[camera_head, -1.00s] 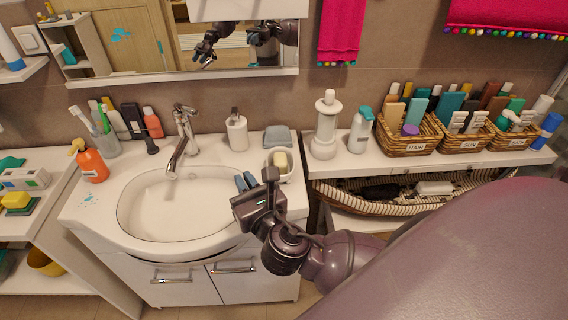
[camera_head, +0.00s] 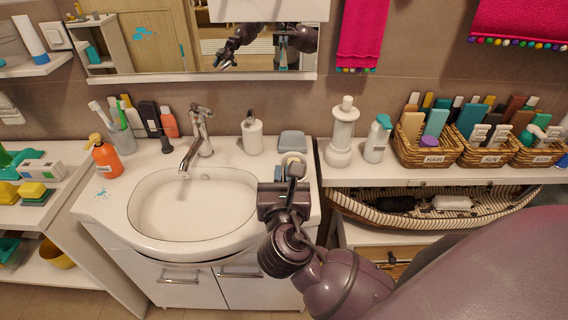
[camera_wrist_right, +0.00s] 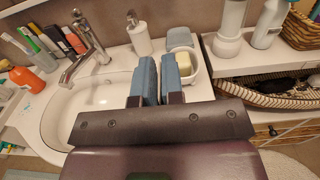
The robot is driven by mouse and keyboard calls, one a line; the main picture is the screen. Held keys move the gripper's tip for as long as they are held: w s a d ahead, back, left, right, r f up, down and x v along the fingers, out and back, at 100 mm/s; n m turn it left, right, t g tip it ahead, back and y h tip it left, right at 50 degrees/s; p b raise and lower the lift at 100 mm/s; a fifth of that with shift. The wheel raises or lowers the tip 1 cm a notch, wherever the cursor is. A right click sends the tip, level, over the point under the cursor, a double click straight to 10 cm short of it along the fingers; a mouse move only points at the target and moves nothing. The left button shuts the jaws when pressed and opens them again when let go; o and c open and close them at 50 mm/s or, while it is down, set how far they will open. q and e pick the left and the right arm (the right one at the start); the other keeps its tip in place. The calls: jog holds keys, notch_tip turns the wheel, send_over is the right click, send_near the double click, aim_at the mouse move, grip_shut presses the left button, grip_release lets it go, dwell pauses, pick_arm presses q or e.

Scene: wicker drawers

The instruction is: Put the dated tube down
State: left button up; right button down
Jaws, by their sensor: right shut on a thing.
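My right gripper (camera_head: 284,174) is over the right side of the white sink counter, in front of the small white dish. In the right wrist view its two blue fingers (camera_wrist_right: 157,80) stand close together with a narrow gap. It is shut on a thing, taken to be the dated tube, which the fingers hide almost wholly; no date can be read. My left gripper is not seen directly; the mirror (camera_head: 150,40) reflects dark arm parts.
The basin (camera_head: 185,210) lies left of my gripper. The dish (camera_wrist_right: 190,70) holds a pale yellow block. A soap dispenser (camera_head: 252,135) and grey block (camera_head: 292,141) stand behind. Right are a white pillar-like container (camera_head: 342,135), a pump bottle (camera_head: 377,140) and labelled wicker baskets (camera_head: 428,158).

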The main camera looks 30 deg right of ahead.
jog(key=x, duration=0.9)
notch_tip(320, 180, down, 7)
jog(key=w+d+b, duration=0.1)
jog(key=shift+w, duration=0.35)
jog(key=shift+d+f, duration=0.1)
jog(key=c, duration=1.2)
grip_release()
jog(key=shift+c, duration=0.2)
jog(key=shift+s, duration=0.1)
